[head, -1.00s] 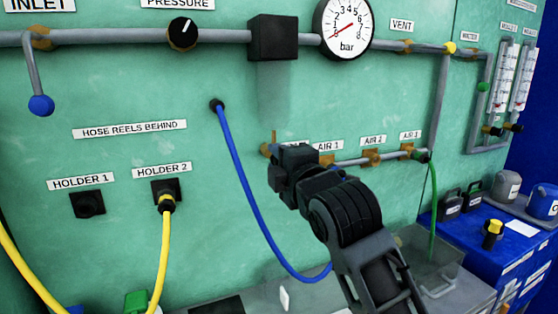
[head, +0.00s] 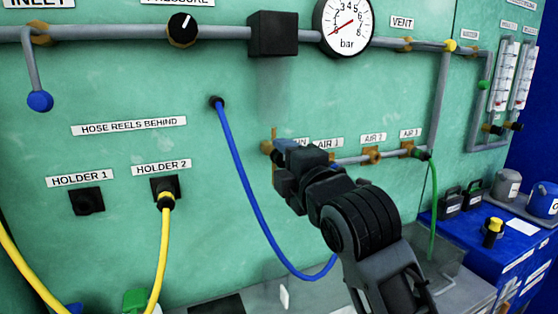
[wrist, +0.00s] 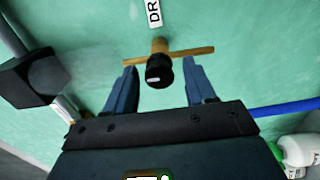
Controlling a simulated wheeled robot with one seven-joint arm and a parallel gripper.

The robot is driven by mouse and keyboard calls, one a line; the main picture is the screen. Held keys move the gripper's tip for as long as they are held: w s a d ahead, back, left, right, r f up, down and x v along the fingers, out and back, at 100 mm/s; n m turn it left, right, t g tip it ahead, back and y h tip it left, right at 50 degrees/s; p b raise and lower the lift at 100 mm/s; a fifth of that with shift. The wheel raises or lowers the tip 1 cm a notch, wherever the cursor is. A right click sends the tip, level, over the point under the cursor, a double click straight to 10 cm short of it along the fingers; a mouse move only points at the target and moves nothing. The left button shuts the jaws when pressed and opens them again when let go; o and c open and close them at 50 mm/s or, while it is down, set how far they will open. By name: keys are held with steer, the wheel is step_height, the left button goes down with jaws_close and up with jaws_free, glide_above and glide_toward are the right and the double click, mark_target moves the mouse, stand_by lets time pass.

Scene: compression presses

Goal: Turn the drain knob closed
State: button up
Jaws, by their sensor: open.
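The drain knob (wrist: 159,72) is a black round knob with a white mark, on a brass fitting with a thin brass bar (wrist: 185,53) crossing behind it. A partly visible label starting "DR" (wrist: 154,10) is beside it in the wrist view. My gripper (wrist: 160,68) is open, one blue finger on each side of the knob, with visible gaps and apparently no contact. In the head view, my gripper (head: 284,150) is in front of the fitting. There it hides the knob, and only a brass piece (head: 266,147) shows at its left.
A grey pipe with AIR outlets (head: 372,155) runs right of my gripper. A blue hose (head: 240,180) hangs to the left. A pressure gauge (head: 344,26) and black box (head: 272,33) are above. A black block (wrist: 30,78) stands out at left in the wrist view.

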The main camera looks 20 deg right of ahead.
mark_target(283, 162)
steer(key=s, duration=0.5)
steer(key=shift+b, duration=0.4)
steer(key=shift+f, duration=0.1)
steer(key=s+a+f+m+g, duration=0.1)
steer(key=s+a+f+m, duration=0.2)
steer(key=s+f+m, duration=1.2)
steer(key=s+d+f+m+g, duration=0.1)
steer(key=s+f, duration=0.3)
steer(key=s, duration=1)
steer(key=s+d+f+m+g, duration=0.1)
steer(key=s+f, duration=0.3)
steer(key=s, duration=0.9)
steer(key=shift+s+d+m, duration=0.35)
steer(key=shift+d+m, duration=0.25)
steer(key=shift+d, duration=0.1)
steer(key=shift+f, duration=0.1)
steer(key=shift+c, duration=0.2)
